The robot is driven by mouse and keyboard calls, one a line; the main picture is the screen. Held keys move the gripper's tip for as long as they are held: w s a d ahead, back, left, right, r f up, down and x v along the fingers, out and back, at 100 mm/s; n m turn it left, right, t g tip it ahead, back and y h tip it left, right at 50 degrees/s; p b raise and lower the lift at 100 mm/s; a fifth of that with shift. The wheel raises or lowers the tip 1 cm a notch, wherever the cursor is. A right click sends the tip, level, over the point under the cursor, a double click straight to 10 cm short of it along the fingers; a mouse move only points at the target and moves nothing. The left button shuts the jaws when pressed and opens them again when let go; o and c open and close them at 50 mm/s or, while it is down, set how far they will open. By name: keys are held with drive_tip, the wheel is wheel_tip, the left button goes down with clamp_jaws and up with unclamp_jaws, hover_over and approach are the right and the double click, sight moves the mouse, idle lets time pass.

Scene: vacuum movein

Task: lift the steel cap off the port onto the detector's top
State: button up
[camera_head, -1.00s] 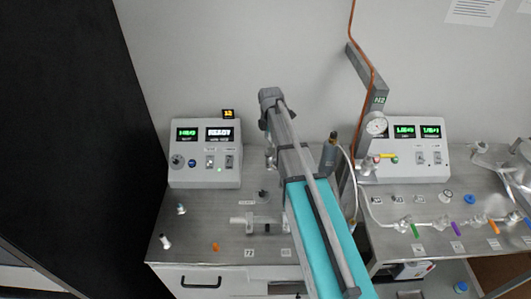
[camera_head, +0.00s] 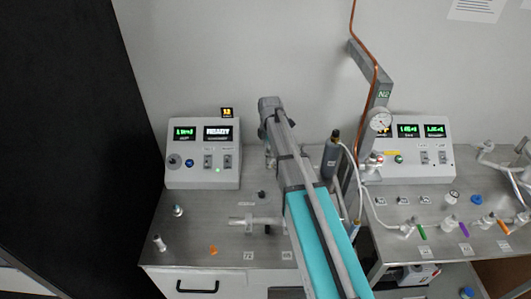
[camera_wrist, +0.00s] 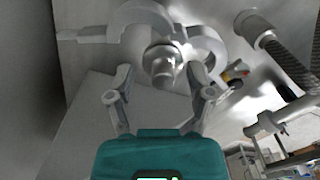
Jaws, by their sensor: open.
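My gripper (camera_wrist: 162,82) shows in the wrist view with its two fingers apart. A short, pale metal cylinder with a round end (camera_wrist: 161,60), which may be the steel cap on its port, stands just beyond and between the fingertips. I see no clear contact with it. Curved grey metal parts lie behind it. In the head view my arm hides the gripper and whatever is at its tip. The grey console reading READY (camera_head: 203,178), probably the detector, stands at the left rear of the bench; its top holds a small display at the back.
A horizontal metal fitting (camera_head: 247,221) and small loose parts lie on the left bench (camera_head: 190,245). A dark cylinder (camera_head: 332,158) stands right of my arm. The right bench holds a gauge (camera_head: 379,121), another console (camera_head: 420,171) and valved piping. A ribbed hose (camera_wrist: 288,62) runs at right in the wrist view.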

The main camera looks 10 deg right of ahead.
idle(0.3)
clamp_jaws()
drive_tip(key=shift+r, duration=0.15)
idle(0.4)
wheel_tip(320, 180, up, 2)
drive_tip(key=p, duration=0.2)
drive_tip(key=shift+r+p, duration=0.25)
drive_tip(key=shift+p, duration=0.15)
drive_tip(key=s+d+r+p, duration=0.1)
drive_tip(key=s+r+p, duration=0.9)
drive_tip(key=s, duration=0.4)
drive_tip(key=shift+r, duration=0.25)
drive_tip(key=shift+r+p, duration=1.4)
drive_tip(key=shift+p, duration=0.2)
